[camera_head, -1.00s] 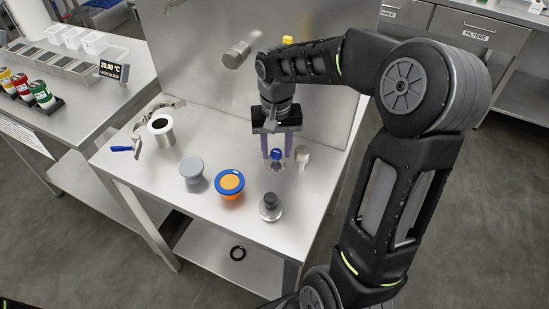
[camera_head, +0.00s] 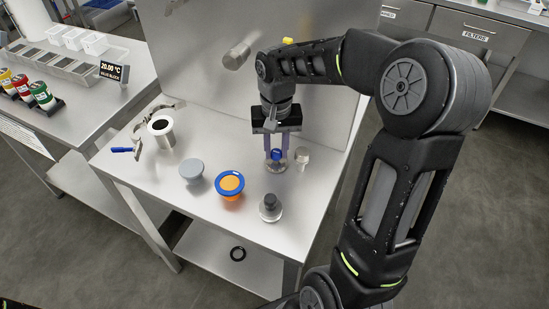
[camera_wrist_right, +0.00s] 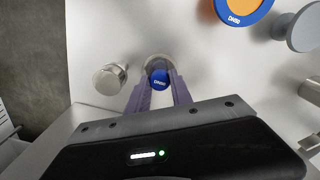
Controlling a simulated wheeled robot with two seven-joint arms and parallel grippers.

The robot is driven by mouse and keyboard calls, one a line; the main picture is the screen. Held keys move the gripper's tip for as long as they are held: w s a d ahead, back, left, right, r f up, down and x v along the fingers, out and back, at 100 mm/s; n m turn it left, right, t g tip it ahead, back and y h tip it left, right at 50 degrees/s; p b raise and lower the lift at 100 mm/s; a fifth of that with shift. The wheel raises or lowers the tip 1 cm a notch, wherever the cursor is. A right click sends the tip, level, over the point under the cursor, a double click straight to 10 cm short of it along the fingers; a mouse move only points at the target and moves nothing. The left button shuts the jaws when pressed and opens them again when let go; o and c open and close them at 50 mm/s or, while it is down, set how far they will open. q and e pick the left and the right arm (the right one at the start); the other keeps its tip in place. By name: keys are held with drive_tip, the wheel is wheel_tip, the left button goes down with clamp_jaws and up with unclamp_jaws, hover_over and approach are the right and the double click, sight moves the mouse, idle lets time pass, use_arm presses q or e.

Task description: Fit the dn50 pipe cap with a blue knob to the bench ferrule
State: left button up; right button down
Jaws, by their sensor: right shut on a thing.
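The DN50 pipe cap with a blue knob (camera_head: 277,166) stands on the bench, its clear or steel disc flat on the surface. In the right wrist view its blue top (camera_wrist_right: 160,82) reads DN50, between my fingers. My right gripper (camera_head: 276,154) points down from above and is shut on the knob. The bench ferrule (camera_head: 162,133) is an upright steel tube with a wide flange and dark opening, at the bench's far left, well apart from the cap. My left gripper is not in view.
A grey cap (camera_head: 191,171), an orange cap with blue rim (camera_head: 230,183) and a dark-knobbed steel cap (camera_head: 269,209) stand between or in front. A steel piece (camera_head: 302,156) stands close right of the gripper. A blue-handled clamp (camera_head: 124,149) lies beside the ferrule. A panel (camera_head: 200,60) rises behind.

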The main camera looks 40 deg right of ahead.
sight(276, 152)
drive_tip(key=shift+r+p, duration=1.4)
drive_tip(key=shift+r, duration=0.7)
